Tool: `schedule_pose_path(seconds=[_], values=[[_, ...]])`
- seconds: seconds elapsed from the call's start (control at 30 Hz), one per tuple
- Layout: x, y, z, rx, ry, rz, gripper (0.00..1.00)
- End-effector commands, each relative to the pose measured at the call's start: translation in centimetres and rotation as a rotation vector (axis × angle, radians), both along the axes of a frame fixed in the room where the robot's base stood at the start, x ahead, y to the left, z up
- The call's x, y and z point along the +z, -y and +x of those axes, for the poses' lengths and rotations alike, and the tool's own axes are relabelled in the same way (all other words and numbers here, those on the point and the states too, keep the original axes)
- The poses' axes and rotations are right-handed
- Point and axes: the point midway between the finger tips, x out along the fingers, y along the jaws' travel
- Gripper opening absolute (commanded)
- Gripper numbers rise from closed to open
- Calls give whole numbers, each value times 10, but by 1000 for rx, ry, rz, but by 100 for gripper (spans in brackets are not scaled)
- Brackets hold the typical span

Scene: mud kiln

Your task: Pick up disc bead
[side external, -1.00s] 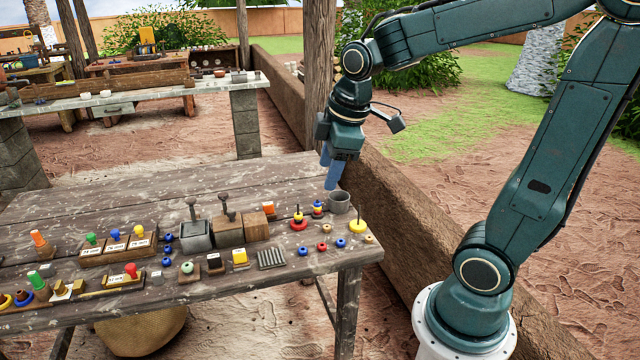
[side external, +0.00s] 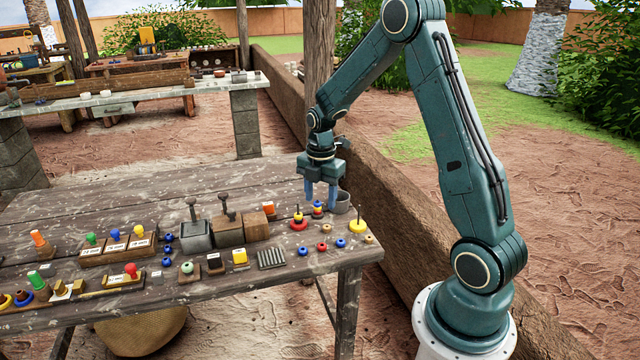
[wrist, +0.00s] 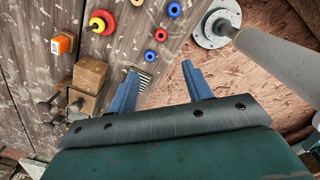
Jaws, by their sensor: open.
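My gripper (side external: 320,206) is open and empty, pointing down above the right end of the wooden table, by the ring stacks. Its two blue fingers also show in the wrist view (wrist: 163,86). Small loose beads lie in front of it on the table: a blue bead (side external: 303,251), a red bead (side external: 322,246), another blue bead (side external: 340,243) and a tan bead (side external: 369,239). In the wrist view a red bead (wrist: 161,34) and a blue bead (wrist: 174,10) lie beyond the fingers. I cannot tell which one is the disc bead.
A red and yellow ring stack (side external: 298,221), a yellow ring on a post (side external: 357,226) and a grey cup (side external: 341,202) stand close to my gripper. Wooden blocks (side external: 229,231) and a ribbed grey plate (side external: 271,258) are left. The table's back (side external: 130,196) is mostly clear.

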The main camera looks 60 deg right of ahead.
Motion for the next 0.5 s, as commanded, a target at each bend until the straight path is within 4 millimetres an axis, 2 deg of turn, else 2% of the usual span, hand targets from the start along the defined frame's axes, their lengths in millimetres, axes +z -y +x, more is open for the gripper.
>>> schedule_pose_path(seconds=[0.13,0.5], values=[[-14,8,0,50,-16,7,50],[-23,9,1,62,-18,8,50]])
